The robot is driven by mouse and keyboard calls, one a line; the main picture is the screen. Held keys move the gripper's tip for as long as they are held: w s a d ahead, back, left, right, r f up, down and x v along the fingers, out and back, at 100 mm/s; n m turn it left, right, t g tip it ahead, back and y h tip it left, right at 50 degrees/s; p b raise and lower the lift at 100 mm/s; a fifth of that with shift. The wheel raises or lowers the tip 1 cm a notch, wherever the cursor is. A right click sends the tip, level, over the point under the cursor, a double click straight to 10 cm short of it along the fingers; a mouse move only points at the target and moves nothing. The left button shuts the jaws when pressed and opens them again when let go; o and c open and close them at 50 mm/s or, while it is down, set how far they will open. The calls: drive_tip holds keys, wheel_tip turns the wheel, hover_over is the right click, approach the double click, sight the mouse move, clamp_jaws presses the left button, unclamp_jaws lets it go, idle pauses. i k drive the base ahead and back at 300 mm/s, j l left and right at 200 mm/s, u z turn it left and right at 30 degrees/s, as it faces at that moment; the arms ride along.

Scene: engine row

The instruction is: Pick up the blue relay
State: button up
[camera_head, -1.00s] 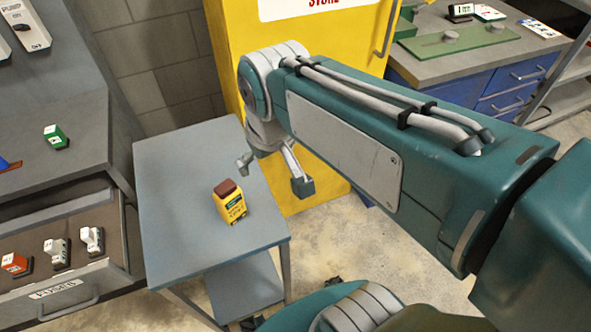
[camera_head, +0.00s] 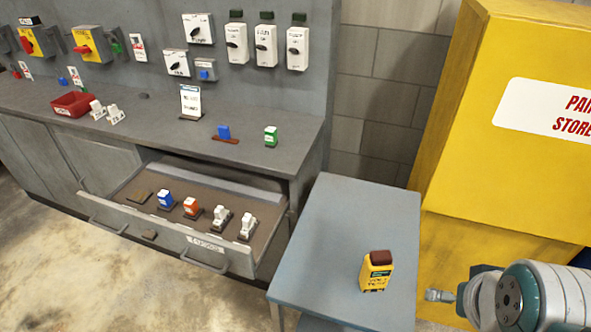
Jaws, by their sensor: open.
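A small blue block with a white top, which looks like the blue relay (camera_head: 165,199), stands in the open drawer (camera_head: 205,243), left of an orange one. Another blue piece (camera_head: 224,132) sits on a reddish-brown base on the bench top; I cannot tell for sure what it is. My gripper (camera_head: 443,296) shows only in part at the lower right, beside the small table. It is open and empty, well to the right of the drawer and both blue pieces. The rest of it is hidden by my arm or out of frame.
An orange relay (camera_head: 191,207) and two white ones (camera_head: 221,218) share the drawer. A green relay (camera_head: 270,136) and a red bin (camera_head: 75,103) are on the bench. A yellow meter (camera_head: 376,271) stands on the grey table (camera_head: 340,215). A yellow cabinet (camera_head: 480,150) rises at right.

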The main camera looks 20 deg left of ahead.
sight(165, 201)
drive_tip(key=k+j+u, duration=0.2)
drive_tip(key=u, duration=0.25)
drive_tip(key=k+j+u, duration=0.1)
drive_tip(key=j+u, duration=0.25)
drive_tip(key=u, duration=0.15)
drive_tip(key=k+j+u, duration=0.1)
drive_tip(key=j+u, duration=0.35)
drive_tip(key=i+u, duration=0.5)
drive_tip(key=i, duration=0.8)
drive_tip(key=i+z, duration=0.15)
drive_tip(key=i, duration=0.6)
drive_tip(key=i+j+z, duration=0.1)
drive_tip(key=z, duration=1.2)
drive_tip(key=i+j, duration=0.05)
drive_tip(key=i, duration=0.05)
